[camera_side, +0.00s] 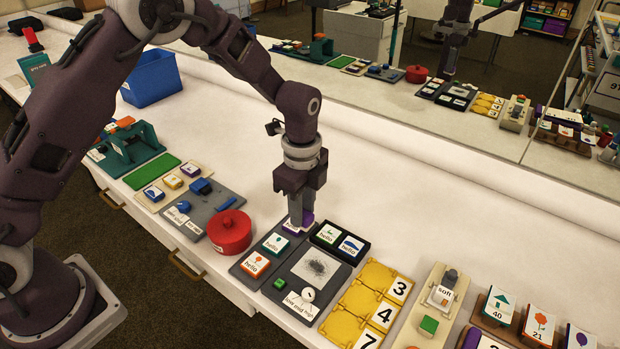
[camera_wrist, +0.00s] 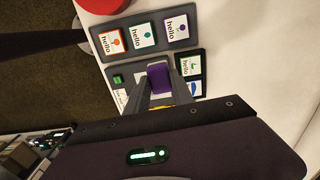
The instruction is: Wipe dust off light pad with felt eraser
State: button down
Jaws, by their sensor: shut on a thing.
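My gripper (camera_side: 300,212) points straight down and is shut on a purple block, which looks like the felt eraser (camera_wrist: 159,76). In the side view the eraser (camera_side: 307,216) shows only partly between the fingers, above the far end of a row of hello cards. The light pad (camera_side: 316,266) is a pale panel with a grey smudge of dust, set in a dark grey board. It lies in front and to the right of my gripper, and the eraser appears apart from it. In the wrist view my fingers and the eraser hide much of the pad.
A dark tray (camera_side: 239,270) of hello cards lies left of the pad, and a black tray (camera_side: 361,254) with two cards lies behind it. A green block (camera_side: 280,283) and white dial (camera_side: 308,294) sit on the pad's board. A red pot (camera_side: 229,232) stands left; yellow number tiles (camera_side: 362,301) lie right.

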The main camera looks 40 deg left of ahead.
jog(key=shift+s+d+f, duration=0.25)
jog(key=shift+s+f, duration=0.25)
jog(key=shift+f, duration=0.4)
jog(key=shift+s+d+f, duration=0.2)
jog(key=shift+s+f, duration=0.3)
jog(key=shift+f, duration=0.4)
jog(key=shift+s+d+f, duration=0.25)
jog(key=shift+s+f, duration=0.25)
jog(key=shift+f, duration=0.4)
jog(key=shift+d+f, duration=0.3)
jog(key=shift+f, duration=0.35)
jog(key=shift+d+f, duration=0.3)
jog(key=shift+f, duration=0.35)
jog(key=shift+d, duration=3.75)
jog(key=shift+a, duration=4.25)
jog(key=shift+w+a, duration=0.15)
jog(key=shift+w, duration=0.05)
jog(key=shift+d, duration=4.15)
jog(key=shift+a, duration=4.2)
notch_tip(320, 180, up, 8)
jog(key=shift+w+r, duration=0.1)
